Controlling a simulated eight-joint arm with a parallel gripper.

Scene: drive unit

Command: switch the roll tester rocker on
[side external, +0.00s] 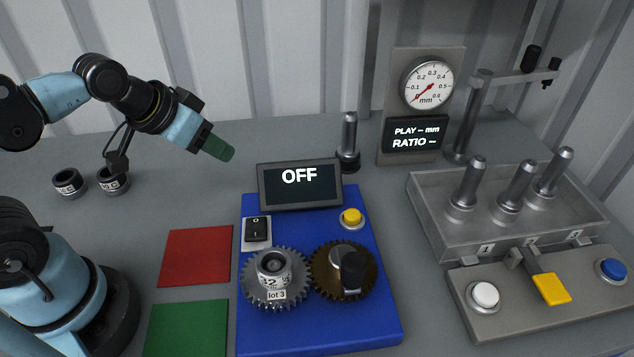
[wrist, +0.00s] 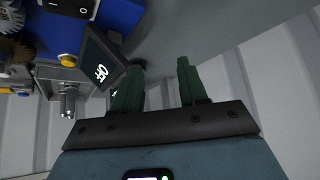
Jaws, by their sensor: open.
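The black rocker switch (side external: 257,229) sits on a white plate at the upper left of the blue roll tester base (side external: 320,332). The tester's display (side external: 300,184) reads OFF. The rocker also shows at the top left of the wrist view (wrist: 70,5), partly cut off. My gripper (side external: 221,149) is in the air, up and to the left of the display, well apart from the rocker. In the wrist view its two green fingers (wrist: 158,88) stand apart with nothing between them.
Two meshed gears (side external: 276,299) and a yellow button (side external: 351,218) are on the blue base. A red mat (side external: 196,256) and a green mat (side external: 186,328) lie left of it. A post (side external: 348,143) stands behind the display. A grey pin block (side external: 508,222) is at right.

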